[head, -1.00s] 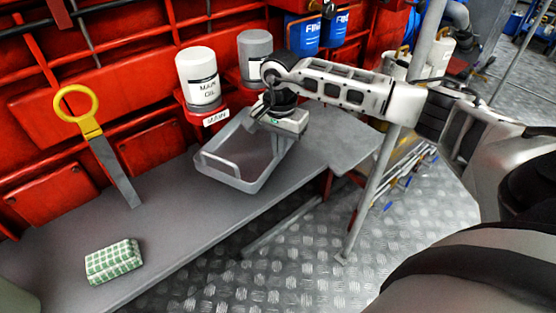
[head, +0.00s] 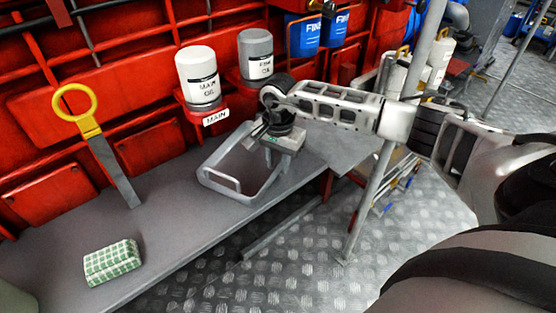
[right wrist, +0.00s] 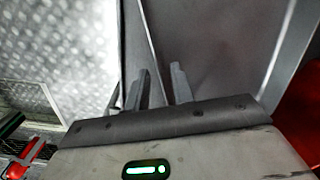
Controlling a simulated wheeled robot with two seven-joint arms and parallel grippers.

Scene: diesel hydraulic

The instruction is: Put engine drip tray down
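The engine drip tray (head: 213,186) is a grey, shallow, open tray with a raised bar at its near left end. It appears to lie flat on the grey bench (head: 175,225), below the MAIN OIL filter. My right gripper (head: 256,138) is at the tray's far right side. In the right wrist view, its two fingers (right wrist: 160,80) stand apart with a visible gap, on either side of the tray's thin wall (right wrist: 150,40). The gripper body hides part of the tray's rim. My left gripper is not in view.
A green checked cloth (head: 112,262) and a yellow-handled tool (head: 105,155) are on the bench to the left. The white MAIN OIL filter (head: 199,78) and a grey filter (head: 256,58) stand behind the tray. A grey post (head: 375,195) rises beside the bench. Bare bench lies left of the tray.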

